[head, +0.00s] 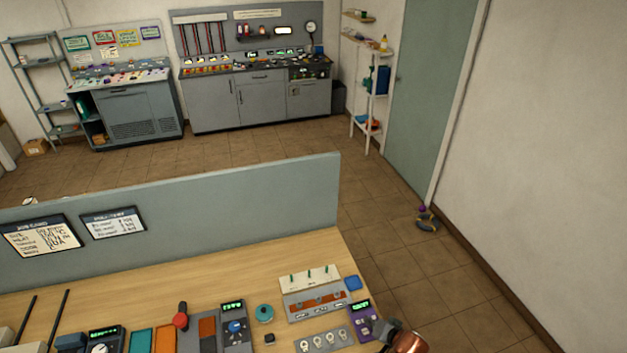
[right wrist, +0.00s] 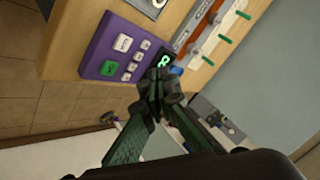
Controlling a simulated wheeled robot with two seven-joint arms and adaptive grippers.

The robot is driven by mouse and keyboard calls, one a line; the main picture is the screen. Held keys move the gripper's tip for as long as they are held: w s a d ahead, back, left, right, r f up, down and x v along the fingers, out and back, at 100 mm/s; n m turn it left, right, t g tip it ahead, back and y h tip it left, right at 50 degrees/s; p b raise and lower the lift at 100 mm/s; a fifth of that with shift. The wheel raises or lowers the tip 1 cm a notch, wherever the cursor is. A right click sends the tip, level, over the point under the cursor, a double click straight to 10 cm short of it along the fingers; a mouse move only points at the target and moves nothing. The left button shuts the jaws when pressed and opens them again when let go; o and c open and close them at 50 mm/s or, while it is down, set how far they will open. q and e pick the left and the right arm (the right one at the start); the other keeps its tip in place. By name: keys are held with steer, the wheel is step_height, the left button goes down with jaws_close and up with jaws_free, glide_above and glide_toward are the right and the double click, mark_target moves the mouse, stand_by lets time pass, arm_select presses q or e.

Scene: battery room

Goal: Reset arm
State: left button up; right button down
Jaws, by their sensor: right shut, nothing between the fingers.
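My right gripper (head: 388,334) shows at the bottom edge of the head view, low on the right, beside a purple device (head: 361,322) with a green display. In the right wrist view my right gripper (right wrist: 158,82) is shut, its dark fingers together with nothing between them. The purple device (right wrist: 125,55) lies just beyond the fingertips there, with pale buttons and one green button. The fingers overlap the edge of its display, and I cannot tell whether they touch it. My left gripper is out of both views.
The wooden bench (head: 240,275) carries a grey meter (head: 233,327), a red-knobbed lever (head: 181,320), a teal round piece (head: 264,312) and a strip with green pegs (head: 309,279). A grey-green partition (head: 200,210) stands behind. Open floor (head: 400,220) lies right of the bench, before a door (head: 425,90).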

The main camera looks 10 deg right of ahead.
steer(key=s+d+r+n+g+h, duration=0.1)
steer(key=s+d+r+n+g, duration=0.2)
steer(key=s, duration=1)
steer(key=s+r+n+g+h, duration=0.15)
steer(key=s+n, duration=0.25)
steer(key=s, duration=0.9)
step_height(320, 180, down, 40)
steer(key=s+a+g+b, duration=0.1)
steer(key=s+g+b, duration=0.1)
steer(key=b, duration=0.8)
steer(key=s+f+b, duration=0.4)
steer(key=s+f, duration=0.6)
steer(key=f, duration=0.3)
steer(key=s+f+n+g+b, duration=0.1)
steer(key=s+f+b, duration=0.3)
steer(key=s+f, duration=0.6)
step_height(320, 180, down, 3)
steer(key=shift+f+y, duration=0.1)
steer(key=shift+y, duration=0.25)
steer(key=shift+a+g, duration=0.1)
steer(key=shift+g, duration=0.15)
steer(key=shift+n, duration=0.3)
